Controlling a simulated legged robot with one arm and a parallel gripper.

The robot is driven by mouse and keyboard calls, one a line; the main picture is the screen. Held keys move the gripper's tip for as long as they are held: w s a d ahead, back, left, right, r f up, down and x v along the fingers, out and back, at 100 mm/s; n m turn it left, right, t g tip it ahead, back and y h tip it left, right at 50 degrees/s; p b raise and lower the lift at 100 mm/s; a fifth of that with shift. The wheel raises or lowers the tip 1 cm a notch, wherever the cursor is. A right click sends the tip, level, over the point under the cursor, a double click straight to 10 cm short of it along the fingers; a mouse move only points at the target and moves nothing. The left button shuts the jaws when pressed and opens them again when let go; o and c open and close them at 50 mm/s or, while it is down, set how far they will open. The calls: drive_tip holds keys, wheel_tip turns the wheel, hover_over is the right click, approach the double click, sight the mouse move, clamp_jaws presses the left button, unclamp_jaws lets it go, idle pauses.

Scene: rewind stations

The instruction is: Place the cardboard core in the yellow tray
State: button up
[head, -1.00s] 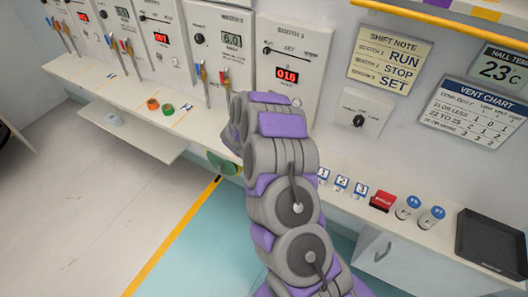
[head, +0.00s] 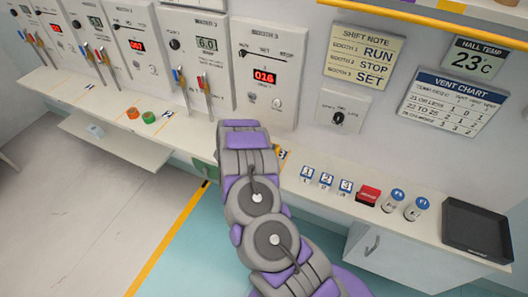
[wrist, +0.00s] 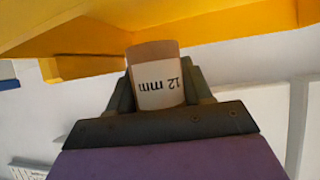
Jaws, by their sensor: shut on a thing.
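In the head view my arm hides the gripper and core. No yellow tray is clearly recognisable there.
A long white ledge (head: 330,205) runs under the booth panels. On it stand orange and green pieces (head: 149,117), small numbered blocks (head: 326,180), a red block (head: 368,195), blue-topped cylinders (head: 417,208) and a black tray (head: 478,230). A yellow-edged shelf (head: 430,18) is above.

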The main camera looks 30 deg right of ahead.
wheel_tip(320, 180, down, 4)
drive_tip(key=shift+d+r, duration=0.15)
drive_tip(key=shift+r, duration=0.1)
drive_tip(key=shift+a+r, duration=0.1)
drive_tip(key=shift+a, duration=0.65)
drive_tip(key=o, duration=0.6)
drive_tip(key=shift+d, duration=0.1)
drive_tip(key=shift+c, duration=0.2)
drive_tip(key=shift+o, duration=0.7)
drive_tip(key=shift+d, duration=0.25)
drive_tip(key=shift+d+f, duration=0.2)
drive_tip(key=shift+d, duration=0.15)
drive_tip(key=shift+a, duration=0.1)
